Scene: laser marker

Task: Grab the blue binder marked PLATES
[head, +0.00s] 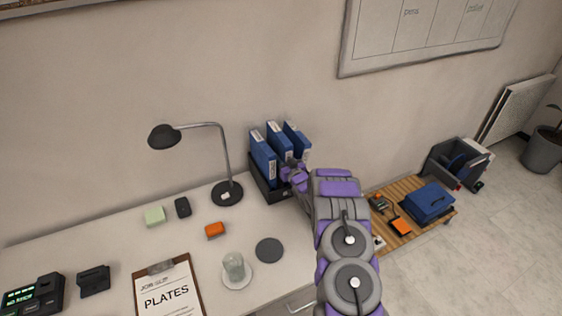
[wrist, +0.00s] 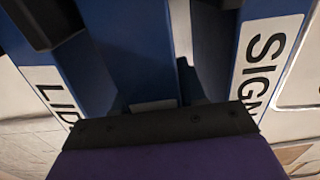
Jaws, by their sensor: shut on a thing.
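Three blue binders stand upright side by side in a dark holder (head: 262,187) at the back right of the desk. My gripper (head: 291,172) reaches in from the right at their front and is shut on the middle blue binder (head: 279,142). In the wrist view this middle binder (wrist: 135,50) shows behind my gripper's dark edge; only a sliver of its white label shows, so its marking is hidden. The left binder (head: 262,155) has a label starting "LID" in the wrist view. The right binder (head: 297,138) has a label starting "SIGN".
A black desk lamp (head: 228,193) stands left of the holder. A clipboard reading PLATES (head: 167,290), a glass (head: 233,265), a grey disc (head: 269,250) and an orange block (head: 214,230) lie on the desk. A low wooden table (head: 405,187) with a blue case stands at right.

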